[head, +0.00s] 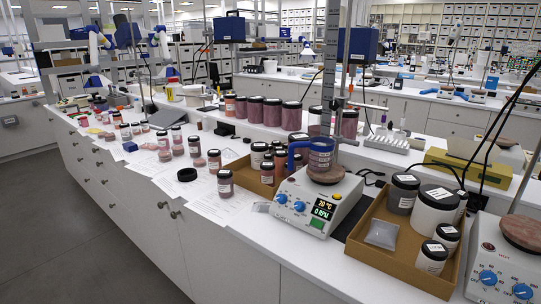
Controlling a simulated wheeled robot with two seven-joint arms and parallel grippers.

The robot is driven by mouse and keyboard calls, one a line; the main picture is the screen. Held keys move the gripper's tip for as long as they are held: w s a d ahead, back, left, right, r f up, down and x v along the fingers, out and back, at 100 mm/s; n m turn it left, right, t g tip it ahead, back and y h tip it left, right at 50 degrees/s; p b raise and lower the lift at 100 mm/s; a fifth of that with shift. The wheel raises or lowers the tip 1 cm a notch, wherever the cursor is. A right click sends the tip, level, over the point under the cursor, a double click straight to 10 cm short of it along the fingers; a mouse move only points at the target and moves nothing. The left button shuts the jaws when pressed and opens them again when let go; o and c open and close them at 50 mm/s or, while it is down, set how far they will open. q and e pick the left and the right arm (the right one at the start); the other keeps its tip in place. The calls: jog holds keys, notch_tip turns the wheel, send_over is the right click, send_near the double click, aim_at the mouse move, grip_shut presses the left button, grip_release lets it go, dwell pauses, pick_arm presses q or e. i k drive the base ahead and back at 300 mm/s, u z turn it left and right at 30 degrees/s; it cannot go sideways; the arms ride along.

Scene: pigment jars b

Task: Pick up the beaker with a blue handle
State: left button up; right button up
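A beaker (321,158) with a blue handle (297,152) stands on the round top plate of a stirrer (318,199), right of the picture's middle. The handle is on the beaker's left side. The beaker seems to hold reddish contents and has pale markings. A metal stand rod rises close behind it, and its back is hidden. Neither of my grippers is in view.
A cardboard tray (384,268) with several jars stands right of the stirrer. Another stirrer (503,265) is at the far right. Several pigment jars and papers (215,207) cover the bench to the left. The grey floor (60,230) at front left is clear.

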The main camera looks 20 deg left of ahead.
aim_at(320, 148)
jog(key=u, duration=0.9)
jog(key=i, duration=0.45)
jog(key=z, duration=0.05)
